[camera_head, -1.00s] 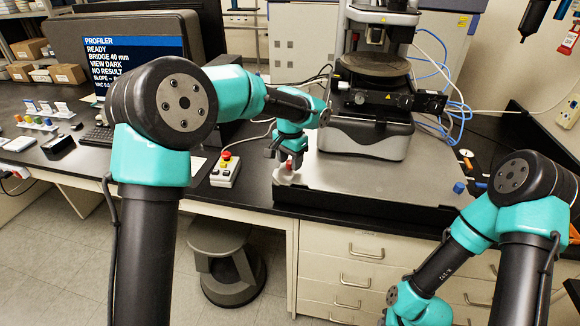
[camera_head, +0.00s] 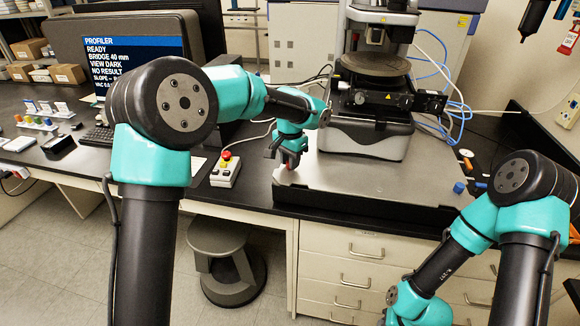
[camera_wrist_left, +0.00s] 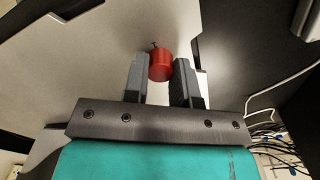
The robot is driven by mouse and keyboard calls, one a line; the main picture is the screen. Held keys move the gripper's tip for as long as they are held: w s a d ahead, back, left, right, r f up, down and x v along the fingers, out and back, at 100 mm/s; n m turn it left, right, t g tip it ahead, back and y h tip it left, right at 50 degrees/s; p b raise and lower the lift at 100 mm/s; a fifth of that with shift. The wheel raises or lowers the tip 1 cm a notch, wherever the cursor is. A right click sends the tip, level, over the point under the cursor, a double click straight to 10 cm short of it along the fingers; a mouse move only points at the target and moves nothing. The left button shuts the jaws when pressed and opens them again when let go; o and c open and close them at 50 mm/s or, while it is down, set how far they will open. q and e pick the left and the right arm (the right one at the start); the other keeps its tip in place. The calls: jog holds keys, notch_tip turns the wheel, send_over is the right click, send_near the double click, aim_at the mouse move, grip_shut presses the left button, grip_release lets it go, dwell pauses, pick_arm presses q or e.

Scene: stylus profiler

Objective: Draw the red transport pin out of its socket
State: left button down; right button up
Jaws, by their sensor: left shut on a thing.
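The red transport pin (camera_head: 290,160) is between the fingers of my left gripper (camera_head: 288,158), over the front left corner of the grey base plate. In the left wrist view the red round head of the pin (camera_wrist_left: 160,67) sits between the two grey fingers of the left gripper (camera_wrist_left: 160,75), which are shut on it. A small thin dark part shows just beyond the head. The socket is hard to make out, and I cannot tell whether the pin's lower end is clear of it. My right gripper is out of view.
The profiler (camera_head: 365,130) stands on the grey base plate (camera_head: 350,185), right of the left gripper. A control box (camera_head: 225,171) with a red button stands to the left. A blue knob (camera_head: 459,187) is at the plate's right. The plate's front middle is clear.

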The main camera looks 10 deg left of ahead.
pick_arm(q)
jog(key=shift+r, duration=0.75)
dwell(0.9)
jog(key=shift+r, duration=2.1)
jog(key=shift+r, duration=0.1)
jog(key=shift+r, duration=2.4)
